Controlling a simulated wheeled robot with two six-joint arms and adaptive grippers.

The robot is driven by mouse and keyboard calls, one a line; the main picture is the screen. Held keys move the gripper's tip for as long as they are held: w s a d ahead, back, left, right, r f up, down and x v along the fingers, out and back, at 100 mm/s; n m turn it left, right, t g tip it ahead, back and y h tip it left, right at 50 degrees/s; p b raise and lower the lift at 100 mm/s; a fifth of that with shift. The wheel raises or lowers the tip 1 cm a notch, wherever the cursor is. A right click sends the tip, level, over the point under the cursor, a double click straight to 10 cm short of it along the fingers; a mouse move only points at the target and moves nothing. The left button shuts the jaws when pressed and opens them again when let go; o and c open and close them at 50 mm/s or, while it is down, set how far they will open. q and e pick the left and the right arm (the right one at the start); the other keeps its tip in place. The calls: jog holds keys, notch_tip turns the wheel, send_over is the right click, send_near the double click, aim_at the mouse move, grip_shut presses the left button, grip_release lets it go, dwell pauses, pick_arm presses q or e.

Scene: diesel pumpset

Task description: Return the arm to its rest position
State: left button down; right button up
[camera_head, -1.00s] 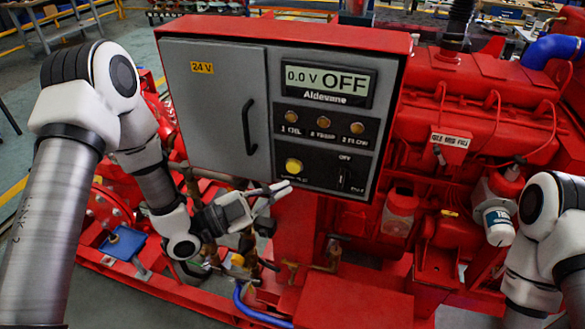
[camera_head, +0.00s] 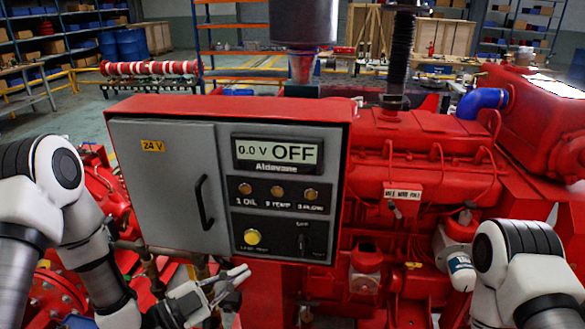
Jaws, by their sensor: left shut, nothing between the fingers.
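My left gripper (camera_head: 238,275) is shut and empty, just below the lower edge of the control panel's grey face. Its arm (camera_head: 95,265) comes in from the left and bends down and back up to it. The control panel (camera_head: 225,190) is a red box with a grey door at left, a display reading 0.0 V OFF (camera_head: 276,152), three round lamps in a row, a yellow button (camera_head: 252,237) and a switch marked OFF (camera_head: 302,243). The gripper looks apart from the panel face. My right arm (camera_head: 520,265) shows at the lower right; its gripper is out of view.
Red pump parts lie at left, below the panel. Shelves, barrels and yellow rails stand far behind, with open floor between.

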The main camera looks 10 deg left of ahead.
pick_arm(q)
jog(key=s+f+n+g+y, duration=0.3)
jog(key=s+f+y, duration=0.15)
jog(key=f, duration=0.65)
jog(key=s+f+n+g+y, duration=0.3)
jog(key=s+f, duration=0.3)
jog(key=f, duration=0.6)
jog(key=s+a+f+n+g+y, duration=0.3)
jog(key=s+a+n, duration=0.1)
jog(key=s, duration=0.3)
jog(key=s+a+f+n+g+y, duration=0.3)
jog(key=s+a+n+g, duration=0.1)
jog(key=s+n, duration=0.3)
jog(key=shift+a+f+y, duration=0.35)
jog(key=shift+a, duration=0.25)
jog(key=shift+s, duration=0.15)
